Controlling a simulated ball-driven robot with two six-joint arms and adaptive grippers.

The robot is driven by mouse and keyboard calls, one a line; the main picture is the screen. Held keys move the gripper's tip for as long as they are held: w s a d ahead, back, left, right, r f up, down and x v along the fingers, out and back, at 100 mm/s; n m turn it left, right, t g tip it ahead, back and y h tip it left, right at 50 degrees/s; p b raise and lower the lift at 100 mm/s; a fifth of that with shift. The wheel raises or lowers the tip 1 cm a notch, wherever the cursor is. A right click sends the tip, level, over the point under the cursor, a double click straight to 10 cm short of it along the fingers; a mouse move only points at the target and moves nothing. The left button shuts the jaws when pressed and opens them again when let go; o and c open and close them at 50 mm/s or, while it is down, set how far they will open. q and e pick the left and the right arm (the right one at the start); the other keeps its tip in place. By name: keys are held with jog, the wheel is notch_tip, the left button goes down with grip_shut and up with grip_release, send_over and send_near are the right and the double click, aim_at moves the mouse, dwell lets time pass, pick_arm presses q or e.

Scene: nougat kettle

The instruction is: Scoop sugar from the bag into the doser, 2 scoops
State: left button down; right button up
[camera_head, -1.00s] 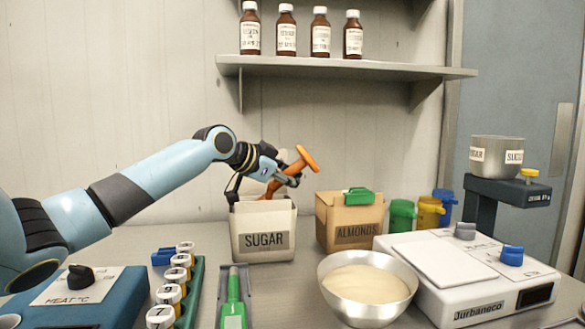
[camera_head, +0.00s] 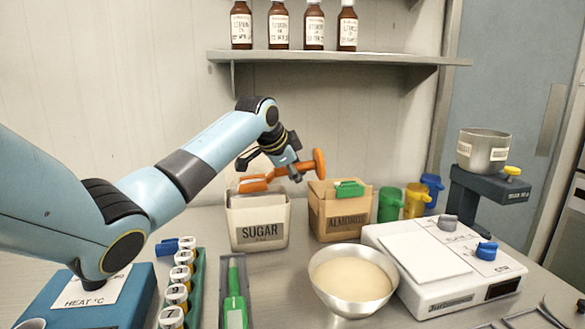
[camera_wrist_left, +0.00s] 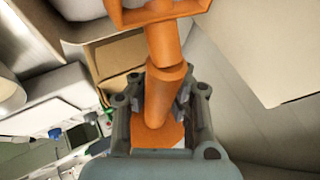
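The sugar bag (camera_head: 258,232) is a pale open box labelled SUGAR, upright on the table left of centre. My left gripper (camera_head: 289,171) is shut on the handle of an orange scoop (camera_head: 254,184), above the bag's right side. The scoop lies nearly level, its bowl over the bag's opening. The left wrist view also shows the scoop's handle (camera_wrist_left: 165,95) between the fingers; the bowl is cut off at the top, so its contents cannot be told. A metal cup (camera_head: 484,152), apparently the doser, sits on a dark stand at the right. My right gripper is out of view.
An almonds box (camera_head: 338,222) stands right of the bag, with green, yellow and blue cups beyond. A metal bowl (camera_head: 352,307) and a white scale (camera_head: 425,262) stand in front. A shelf (camera_head: 340,58) with brown bottles hangs above.

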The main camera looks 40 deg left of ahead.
pick_arm(q)
jog(key=shift+w+d+r, duration=0.2)
jog(key=shift+d+r, duration=0.1)
jog(key=shift+r, duration=0.05)
jog(key=r+p, duration=0.1)
jog(key=p, duration=0.2)
jog(key=w+r+g+p, duration=0.1)
jog(key=shift+d+r+y, duration=0.3)
jog(key=shift+d+y, duration=0.05)
jog(key=shift+y, duration=0.05)
jog(key=shift+d+r+p, duration=0.1)
jog(key=shift+r+p, duration=1)
jog(key=shift+p, duration=0.3)
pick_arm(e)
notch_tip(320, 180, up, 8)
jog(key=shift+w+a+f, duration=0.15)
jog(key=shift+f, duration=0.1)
pick_arm(q)
jog(key=shift+m, duration=0.3)
